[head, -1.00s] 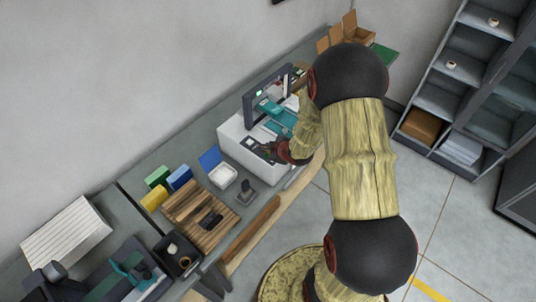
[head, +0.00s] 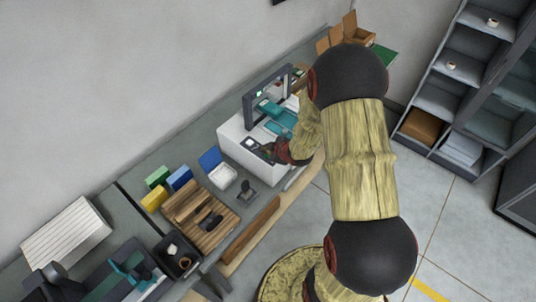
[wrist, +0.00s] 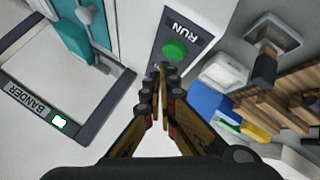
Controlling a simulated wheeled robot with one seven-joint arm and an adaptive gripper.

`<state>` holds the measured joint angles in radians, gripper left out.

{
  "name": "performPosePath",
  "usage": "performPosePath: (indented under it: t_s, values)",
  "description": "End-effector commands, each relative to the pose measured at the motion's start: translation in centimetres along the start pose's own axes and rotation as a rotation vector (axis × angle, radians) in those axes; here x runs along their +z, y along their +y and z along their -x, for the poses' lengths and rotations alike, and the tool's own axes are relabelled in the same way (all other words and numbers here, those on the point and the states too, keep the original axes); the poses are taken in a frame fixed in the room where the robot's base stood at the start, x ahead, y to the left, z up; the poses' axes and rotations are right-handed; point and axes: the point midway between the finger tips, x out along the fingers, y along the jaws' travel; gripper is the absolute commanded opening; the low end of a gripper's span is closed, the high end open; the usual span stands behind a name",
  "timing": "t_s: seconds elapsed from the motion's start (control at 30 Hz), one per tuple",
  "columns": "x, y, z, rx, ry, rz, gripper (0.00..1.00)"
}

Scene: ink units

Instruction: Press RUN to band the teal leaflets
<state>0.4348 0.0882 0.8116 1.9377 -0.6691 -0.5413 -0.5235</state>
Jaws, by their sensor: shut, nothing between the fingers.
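The green RUN button (wrist: 174,52) sits on a dark panel (wrist: 188,22) marked RUN in the wrist view. My gripper (wrist: 162,73) is shut and empty, its fingertips just below the button in the picture. I cannot tell whether they touch the panel; they do not cover the button's middle. The bander's dark frame (wrist: 88,128), with its label and a lit lamp, is at left. Teal leaflets (wrist: 70,42) show inside the frame. In the head view, the white bander (head: 232,135) stands on the bench, with my gripper (head: 262,150) over its near side.
A blue-lidded white box (head: 221,174), a wooden rack (head: 196,212) and coloured boxes (head: 157,178) stand left of the bander. A small dark stand (head: 246,189) is close by. An open cardboard box (head: 357,37) is at the far end.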

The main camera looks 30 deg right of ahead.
Motion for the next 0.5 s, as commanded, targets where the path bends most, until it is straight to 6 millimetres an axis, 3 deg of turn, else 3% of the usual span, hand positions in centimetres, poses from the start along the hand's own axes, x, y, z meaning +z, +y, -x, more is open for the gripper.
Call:
performPosePath:
  t_s: [0.5]
  values:
    - [0.42,-0.41,-0.54,0.0,0.0,0.0,0.0]
